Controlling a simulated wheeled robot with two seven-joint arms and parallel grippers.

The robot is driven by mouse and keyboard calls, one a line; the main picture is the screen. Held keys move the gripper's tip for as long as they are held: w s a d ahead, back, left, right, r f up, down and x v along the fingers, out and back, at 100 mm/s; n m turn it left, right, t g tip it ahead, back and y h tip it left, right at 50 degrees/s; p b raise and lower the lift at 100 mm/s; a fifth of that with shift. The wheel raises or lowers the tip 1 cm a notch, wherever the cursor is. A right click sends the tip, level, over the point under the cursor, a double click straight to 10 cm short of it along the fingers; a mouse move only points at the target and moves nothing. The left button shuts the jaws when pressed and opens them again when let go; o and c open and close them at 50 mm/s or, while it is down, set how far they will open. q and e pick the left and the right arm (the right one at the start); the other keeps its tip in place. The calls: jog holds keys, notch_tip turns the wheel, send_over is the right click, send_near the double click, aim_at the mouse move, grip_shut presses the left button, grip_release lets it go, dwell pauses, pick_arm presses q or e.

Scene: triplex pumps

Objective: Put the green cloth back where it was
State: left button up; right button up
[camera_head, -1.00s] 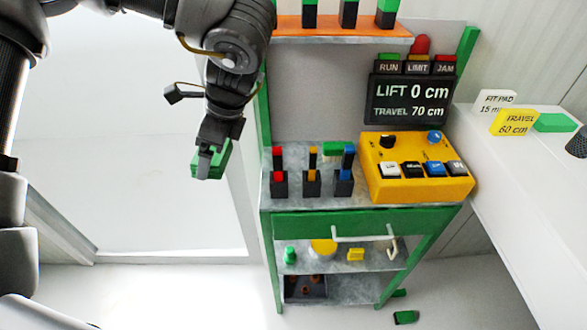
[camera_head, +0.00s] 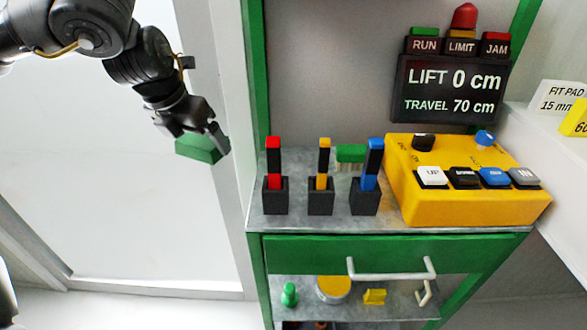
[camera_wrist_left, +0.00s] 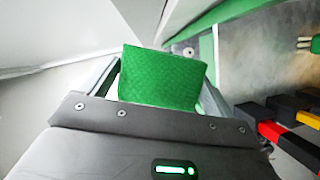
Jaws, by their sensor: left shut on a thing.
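The green cloth (camera_head: 203,148) is a folded green block shape, held in the air to the left of the green-framed bench. My left gripper (camera_head: 212,138) is shut on it. The cloth (camera_wrist_left: 163,78) also shows between the two fingers in the left wrist view, with its textured face towards the camera. The gripper is beside the bench's left post, at about the height just above its metal top. My right gripper is not in view.
The metal bench top (camera_head: 310,216) carries red, yellow and blue levers in black holders, a green brush (camera_head: 351,153) and a yellow control box (camera_head: 465,190). A display (camera_head: 450,90) stands behind. A white shelf (camera_head: 545,150) is at right. A drawer (camera_head: 370,252) is below.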

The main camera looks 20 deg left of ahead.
pick_arm(q)
send_over(294, 164)
jog(key=s+a, duration=0.2)
jog(key=shift+d, duration=0.15)
jog(key=shift+w+d, duration=0.2)
jog(key=shift+d, duration=0.3)
jog(key=shift+d+f, duration=0.1)
jog(key=shift+d, duration=0.2)
notch_tip(294, 164, down, 3)
jog(key=shift+f+b, duration=0.15)
jog(key=shift+b, duration=0.35)
jog(key=shift+w+a, duration=0.1)
jog(key=shift+f, duration=0.1)
jog(key=o, duration=0.7)
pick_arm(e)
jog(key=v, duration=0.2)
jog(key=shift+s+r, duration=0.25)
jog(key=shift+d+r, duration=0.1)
